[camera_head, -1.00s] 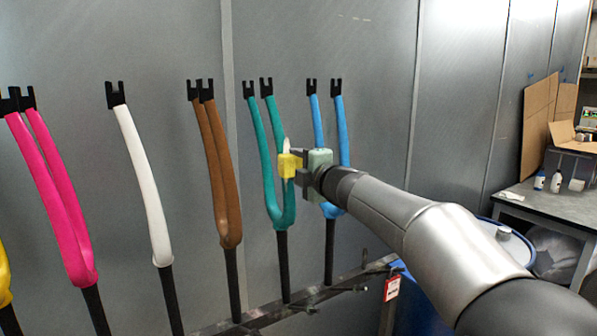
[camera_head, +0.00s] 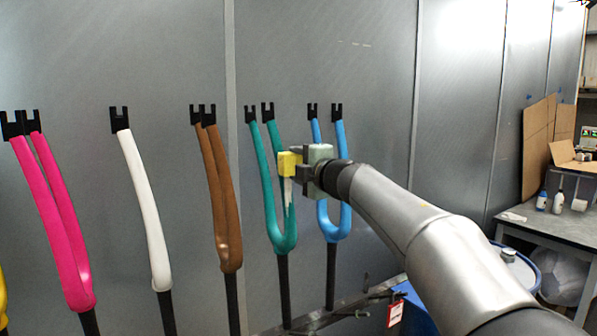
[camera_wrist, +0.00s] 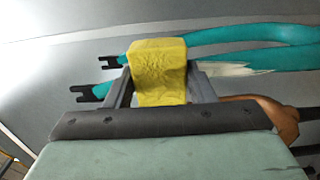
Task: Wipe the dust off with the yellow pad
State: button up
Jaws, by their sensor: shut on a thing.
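My gripper (camera_head: 298,166) is shut on the yellow pad (camera_head: 287,164), which sits between the two fingers in the wrist view (camera_wrist: 159,68). The pad is at the right leg of the teal fork (camera_head: 270,205), near its upper half; I cannot tell for certain whether it touches. A whitish dust patch (camera_head: 288,192) shows on that leg just below the pad. In the wrist view the dust (camera_wrist: 228,69) lies just right of the pad, with a ragged edge. The pad hides part of the leg.
A blue fork (camera_head: 328,215) stands close behind my gripper on the right. Brown (camera_head: 221,200), white (camera_head: 147,215) and pink (camera_head: 55,225) forks stand to the left. A rail (camera_head: 340,312) runs below them. A table (camera_head: 545,222) and blue drum (camera_head: 525,265) are at right.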

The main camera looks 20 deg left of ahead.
aim_at(292, 221)
jog(key=shift+w+a, duration=0.1)
jog(key=shift+a+f+b, duration=0.1)
jog(key=shift+f+b, duration=1.25)
jog(key=shift+f, duration=0.5)
jog(key=shift+s+d+f+b, duration=0.1)
jog(key=shift+d+f+b, duration=0.05)
jog(key=shift+f+b, duration=2.4)
jog(key=shift+s+d+f+b, duration=0.1)
jog(key=shift+f+b, duration=1.85)
jog(key=shift+f, duration=1.15)
jog(key=shift+r+b+v, duration=0.2)
jog(key=shift+b+v, duration=0.65)
jog(key=shift+v, duration=2.05)
jog(key=shift+d, duration=0.1)
jog(key=v, duration=0.3)
jog(key=shift+w, duration=0.1)
